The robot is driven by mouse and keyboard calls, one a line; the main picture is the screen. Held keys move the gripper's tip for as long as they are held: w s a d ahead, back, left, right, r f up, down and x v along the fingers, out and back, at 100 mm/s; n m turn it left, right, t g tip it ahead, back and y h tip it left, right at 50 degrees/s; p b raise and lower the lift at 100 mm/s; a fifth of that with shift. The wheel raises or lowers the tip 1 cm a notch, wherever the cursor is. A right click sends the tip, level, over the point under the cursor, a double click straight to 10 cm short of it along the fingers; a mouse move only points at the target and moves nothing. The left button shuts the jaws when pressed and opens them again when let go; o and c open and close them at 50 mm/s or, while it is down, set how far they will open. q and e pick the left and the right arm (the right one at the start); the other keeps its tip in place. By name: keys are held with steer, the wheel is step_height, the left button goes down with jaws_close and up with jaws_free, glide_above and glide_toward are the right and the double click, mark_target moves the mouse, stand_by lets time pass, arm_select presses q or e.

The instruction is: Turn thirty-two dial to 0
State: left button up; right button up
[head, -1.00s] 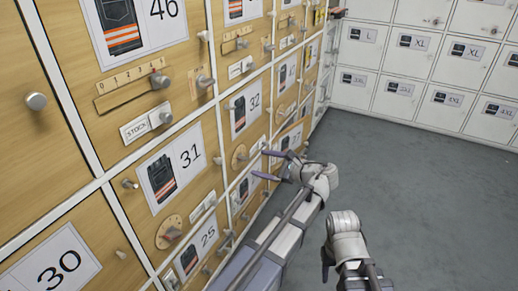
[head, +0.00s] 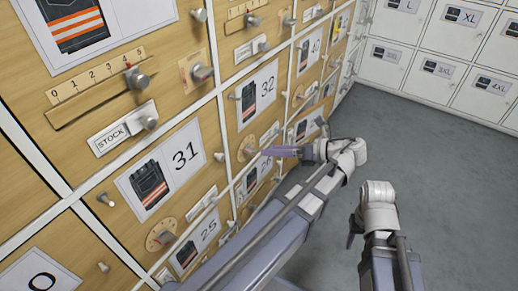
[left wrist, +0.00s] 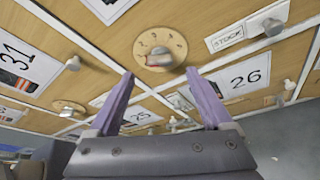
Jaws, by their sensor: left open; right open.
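The thirty-two dial is a round wooden disc (head: 250,143) with a metal knob, below the 32 label (head: 257,95) on the wooden cabinet front. In the left wrist view the dial (left wrist: 148,40) is straight ahead, just beyond the fingertips, with marks around its rim and the knob (left wrist: 159,58) at its lower side. The marks are too small to read surely. My left gripper (head: 270,151) is open and empty; its fingers (left wrist: 160,72) point at the dial and seem apart from the knob. My right gripper (head: 351,232) is open, low and away from the cabinet.
A STOCK plate with a knob (left wrist: 235,37) sits beside the dial. Another dial (head: 161,234) is under the 31 label (head: 185,155); a slider (head: 135,79) is above it. White lockers (head: 450,50) stand at the back. The grey floor (head: 430,140) is clear.

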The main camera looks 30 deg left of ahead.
mark_target(255, 150)
arm_select(q)
steer(key=b+x, duration=0.1)
steer(key=x, duration=0.5)
steer(key=shift+a+f+b, duration=0.1)
steer(key=shift+a+b, duration=0.15)
steer(key=shift+b, duration=0.15)
steer(key=shift+s, duration=0.1)
jaws_close()
